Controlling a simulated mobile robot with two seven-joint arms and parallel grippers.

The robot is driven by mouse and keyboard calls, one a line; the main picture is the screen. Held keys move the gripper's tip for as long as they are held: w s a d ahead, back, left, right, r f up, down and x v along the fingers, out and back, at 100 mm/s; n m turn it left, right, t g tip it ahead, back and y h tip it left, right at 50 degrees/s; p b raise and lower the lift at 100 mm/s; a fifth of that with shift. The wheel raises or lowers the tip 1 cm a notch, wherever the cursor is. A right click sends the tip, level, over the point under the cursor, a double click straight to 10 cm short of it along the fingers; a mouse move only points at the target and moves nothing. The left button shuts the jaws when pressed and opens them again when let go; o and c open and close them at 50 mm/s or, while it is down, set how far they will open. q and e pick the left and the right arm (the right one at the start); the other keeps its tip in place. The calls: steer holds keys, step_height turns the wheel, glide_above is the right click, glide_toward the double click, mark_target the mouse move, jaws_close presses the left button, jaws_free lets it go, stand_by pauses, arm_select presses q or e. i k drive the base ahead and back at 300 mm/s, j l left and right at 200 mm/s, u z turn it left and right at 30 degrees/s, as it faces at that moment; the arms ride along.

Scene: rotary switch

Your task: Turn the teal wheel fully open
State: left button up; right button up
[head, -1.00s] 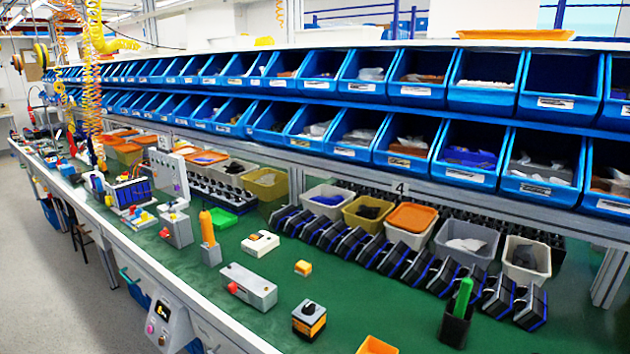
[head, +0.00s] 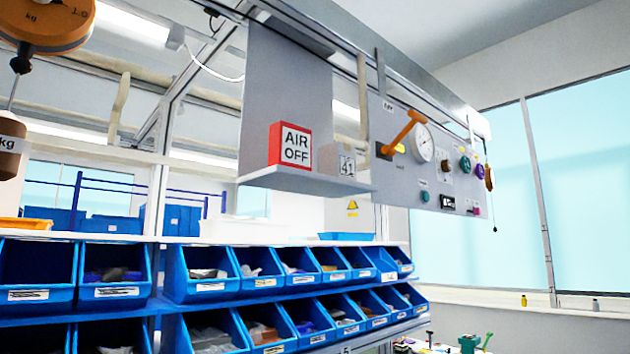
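A grey control panel (head: 403,170) hangs high at the right of the head view. On its right part is a small round teal-green knob or wheel (head: 465,164), beside a purple one (head: 479,172). A second small teal round part (head: 424,197) sits lower on the panel, left of a dark display. They are too small to tell how far either is turned, or which is the task's teal wheel. Neither of my grippers is in view.
The panel also bears an orange lever (head: 405,130) and a white dial gauge (head: 421,143). A red "AIR OFF" box (head: 290,145) stands on a grey shelf to its left. Blue bins (head: 117,272) fill the lower left. A brown weight (head: 10,160) hangs at the far left.

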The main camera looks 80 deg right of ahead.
mark_target(465, 164)
steer(key=z, duration=3.15)
steer(key=i+l+z, duration=0.1)
steer(key=z, duration=0.15)
steer(key=i+l, duration=0.9)
steer(key=i, duration=0.25)
